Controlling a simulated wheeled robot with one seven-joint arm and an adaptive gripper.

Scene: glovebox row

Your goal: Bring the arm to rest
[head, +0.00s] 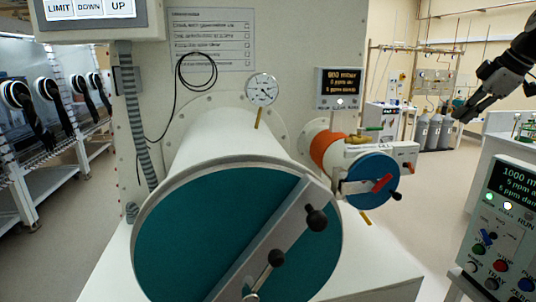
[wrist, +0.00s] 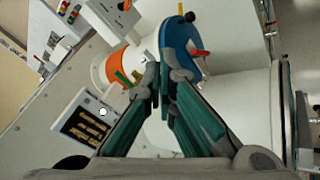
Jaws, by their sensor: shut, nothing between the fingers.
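My gripper (head: 462,114) is at the upper right of the head view, held in the air and pointing down and left. In the wrist view my gripper (wrist: 162,76) shows its two fingers closing together at the tips, with nothing between them. It is apart from the small antechamber with the blue door (head: 371,181), which lies to its left in the head view. In the wrist view this blue door (wrist: 181,45) appears just beyond the fingertips.
A large antechamber with a teal door (head: 190,235) fills the front. A gauge (head: 262,89) and a display (head: 339,88) are above. A control panel (head: 503,228) stands at right, below my gripper. Open floor (head: 440,180) lies between the small antechamber and that panel.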

